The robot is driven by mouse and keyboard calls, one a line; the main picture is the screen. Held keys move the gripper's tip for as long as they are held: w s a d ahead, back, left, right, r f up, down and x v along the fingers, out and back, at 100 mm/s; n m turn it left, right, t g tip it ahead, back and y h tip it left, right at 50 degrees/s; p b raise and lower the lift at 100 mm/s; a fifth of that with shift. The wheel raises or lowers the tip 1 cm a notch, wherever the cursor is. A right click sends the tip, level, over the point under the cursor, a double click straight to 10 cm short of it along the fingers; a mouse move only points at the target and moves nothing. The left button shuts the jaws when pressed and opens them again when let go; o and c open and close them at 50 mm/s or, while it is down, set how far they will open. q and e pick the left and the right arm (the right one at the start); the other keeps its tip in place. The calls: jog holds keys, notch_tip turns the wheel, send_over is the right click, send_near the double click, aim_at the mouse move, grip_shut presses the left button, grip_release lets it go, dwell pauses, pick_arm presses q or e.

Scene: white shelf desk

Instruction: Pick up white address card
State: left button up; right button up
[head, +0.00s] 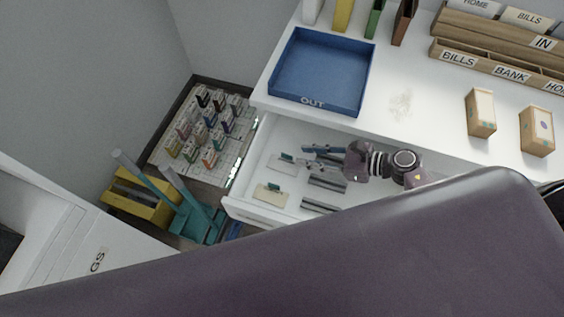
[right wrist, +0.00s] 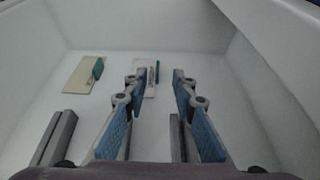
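The white address card (head: 283,168) lies flat in the open drawer, with a small teal piece at its edge. In the right wrist view the card (right wrist: 149,88) shows between and beyond my fingers, partly hidden by the left finger. A cream card (head: 268,195) with a teal piece lies beside it, left of the fingers in the wrist view (right wrist: 80,76). My right gripper (head: 310,156) is over the drawer, its fingers apart and empty (right wrist: 160,84), pointing toward the white card. I cannot tell its height above the card. My left gripper is not in view.
Grey bars (head: 327,184) lie in the drawer (head: 232,203) near the gripper. Drawer walls stand close around. Above are a blue OUT tray (head: 318,72) and small wooden boxes (head: 480,112). My own large arm link covers the lower head view.

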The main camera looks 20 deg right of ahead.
aim_at(290, 156)
jog(key=x, duration=0.5)
jog(key=shift+a+f, duration=0.2)
jog(key=shift+f, duration=0.05)
jog(key=shift+s, duration=0.1)
jog(key=shift+c, duration=0.4)
grip_shut()
